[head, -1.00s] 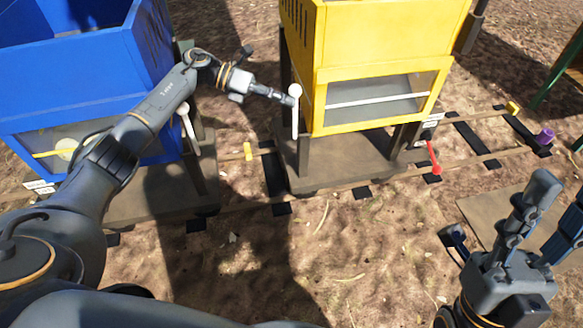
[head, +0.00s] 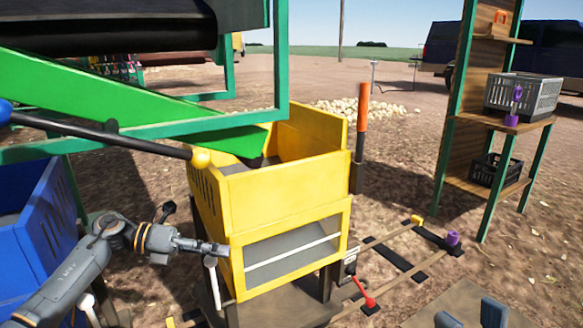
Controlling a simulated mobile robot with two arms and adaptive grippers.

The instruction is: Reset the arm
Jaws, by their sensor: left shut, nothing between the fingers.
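My left arm reaches in from the left. Its gripper (head: 222,249) is shut and empty, beside the left front corner of the yellow bin (head: 290,187). A white lever with a round knob (head: 210,262) stands right by the fingertips; I cannot tell whether they touch it.
A blue bin (head: 40,225) stands at the left. A red lever (head: 368,298) is at the yellow bin's right. A shelf with crates (head: 520,93) stands at the right, past open ground.

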